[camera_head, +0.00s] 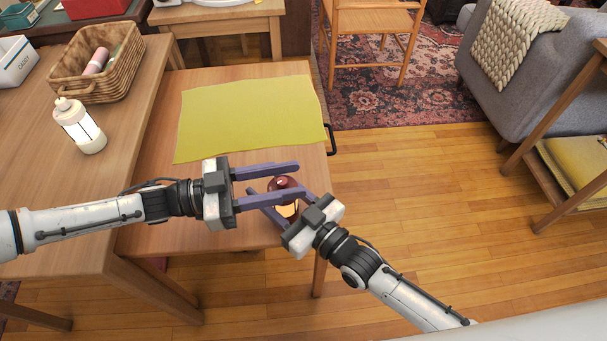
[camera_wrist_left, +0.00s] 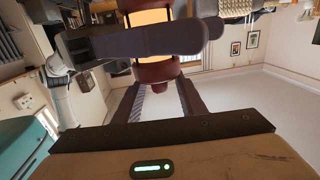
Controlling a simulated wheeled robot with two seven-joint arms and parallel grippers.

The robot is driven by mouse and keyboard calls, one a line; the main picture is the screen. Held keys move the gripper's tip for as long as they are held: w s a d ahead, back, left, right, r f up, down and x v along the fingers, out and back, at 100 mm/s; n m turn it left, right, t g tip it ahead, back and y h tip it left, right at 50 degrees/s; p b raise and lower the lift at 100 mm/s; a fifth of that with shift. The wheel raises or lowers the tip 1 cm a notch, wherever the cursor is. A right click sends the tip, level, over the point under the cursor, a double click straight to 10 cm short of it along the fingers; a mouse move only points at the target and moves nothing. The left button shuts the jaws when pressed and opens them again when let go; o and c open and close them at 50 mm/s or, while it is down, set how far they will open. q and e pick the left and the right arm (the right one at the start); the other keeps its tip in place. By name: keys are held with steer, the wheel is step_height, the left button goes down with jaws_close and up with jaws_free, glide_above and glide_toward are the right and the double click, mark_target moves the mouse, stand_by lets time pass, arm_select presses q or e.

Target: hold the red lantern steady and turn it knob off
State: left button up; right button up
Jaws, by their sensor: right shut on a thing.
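The red lantern (camera_head: 283,183) stands near the front right of the small table, its dark red cap up and its glass glowing amber. It also shows in the left wrist view (camera_wrist_left: 156,72), with red bands and a lit amber pane. My right gripper (camera_head: 275,188) is shut on the lantern's body from the lower right. My left gripper (camera_head: 299,179) reaches in from the left, open, one finger on each side of the cap. In the left wrist view a right gripper finger crosses in front of the lantern.
A yellow-green cloth (camera_head: 250,115) covers the back of the small table (camera_head: 160,215). Open wood floor lies to the right, before a grey sofa (camera_head: 535,70).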

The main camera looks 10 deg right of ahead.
mark_target(288, 181)
arm_select(q)
steer(key=shift+w+d, duration=0.2)
steer(key=shift+d, duration=1.6)
steer(key=shift+c, duration=0.2)
jaws_close()
